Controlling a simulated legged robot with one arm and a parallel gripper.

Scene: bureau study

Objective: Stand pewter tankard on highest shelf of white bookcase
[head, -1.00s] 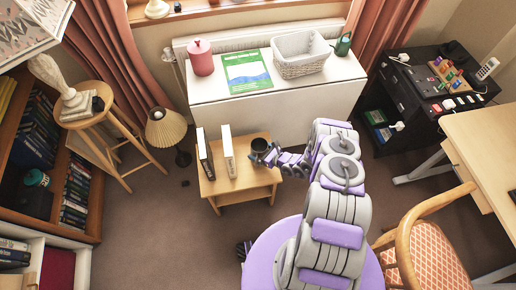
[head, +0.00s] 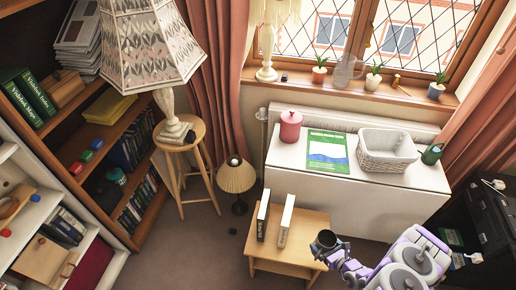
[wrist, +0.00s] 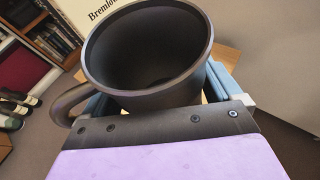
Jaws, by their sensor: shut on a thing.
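The dark grey pewter tankard (head: 326,241) is upright at the right edge of the small wooden table. It fills the top of the wrist view (wrist: 150,50), its open mouth towards the camera and its handle on the left. My gripper (head: 338,256) is shut on the tankard; blue fingers show on both sides of it in the wrist view (wrist: 160,98). I cannot tell whether its base touches the table. The white bookcase (head: 85,262) is at the lower left of the head view, with books and a wooden box on its visible shelves; its full height is not clear.
The small table (head: 290,255) holds two upright books (head: 285,222). A brown bookcase (head: 140,225), a stool (head: 182,150) with a large lamp and a small floor lamp (head: 236,178) stand to the left.

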